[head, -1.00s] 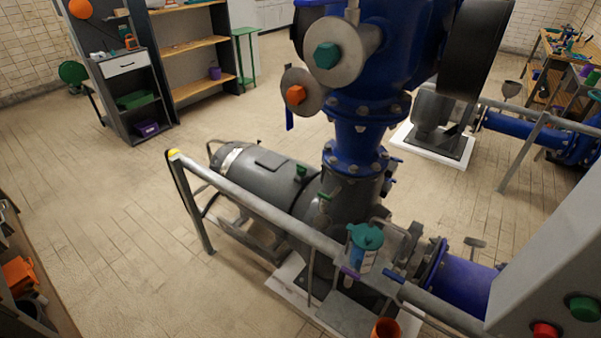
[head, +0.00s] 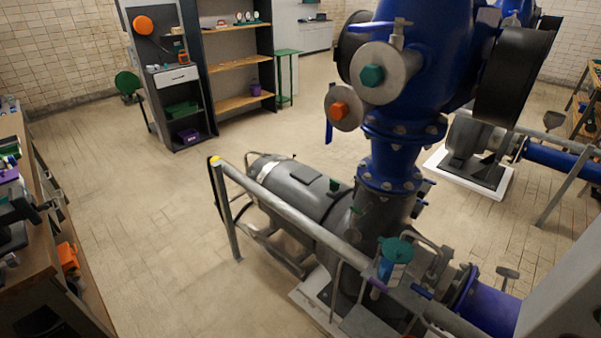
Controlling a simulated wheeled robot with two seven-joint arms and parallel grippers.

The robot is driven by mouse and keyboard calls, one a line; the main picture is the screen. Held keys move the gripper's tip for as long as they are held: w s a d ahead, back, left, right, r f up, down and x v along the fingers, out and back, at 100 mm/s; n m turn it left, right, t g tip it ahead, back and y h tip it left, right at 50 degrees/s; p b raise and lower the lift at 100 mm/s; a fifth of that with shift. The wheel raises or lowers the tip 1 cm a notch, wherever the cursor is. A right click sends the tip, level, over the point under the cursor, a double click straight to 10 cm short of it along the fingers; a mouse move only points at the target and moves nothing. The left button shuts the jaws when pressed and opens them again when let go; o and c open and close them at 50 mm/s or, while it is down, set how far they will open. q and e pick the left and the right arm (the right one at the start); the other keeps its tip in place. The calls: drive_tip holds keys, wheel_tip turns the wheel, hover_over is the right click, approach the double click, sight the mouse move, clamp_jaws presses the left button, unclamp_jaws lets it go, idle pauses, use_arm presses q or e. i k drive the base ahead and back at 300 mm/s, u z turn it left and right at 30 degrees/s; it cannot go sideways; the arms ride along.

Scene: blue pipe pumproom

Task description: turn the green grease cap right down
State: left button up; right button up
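A small green cap (head: 334,184) stands up from the top of the dark grey pump motor (head: 306,188), behind the handrail. I cannot tell for sure whether this is the grease cap or how far down it is screwed. Another small green part (head: 355,211) shows lower, near the pump neck. A teal lid (head: 397,248) tops a light-blue canister beside the pump's front. A teal hexagonal knob (head: 372,76) sits on a round grey flange of the blue pipe. Neither of my grippers is in view.
A grey handrail (head: 283,213) with a yellow end runs in front of the pump. A cluttered workbench (head: 85,292) stands at the left edge. Shelves (head: 238,64) line the back. The tiled floor between bench and handrail is clear.

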sight(334, 185)
drive_tip(key=u, duration=0.75)
drive_tip(key=i, duration=1.3)
drive_tip(key=u, duration=0.35)
drive_tip(key=i, duration=1.2)
drive_tip(key=z, duration=1.15)
drive_tip(key=i, duration=0.9)
drive_tip(key=z, duration=0.85)
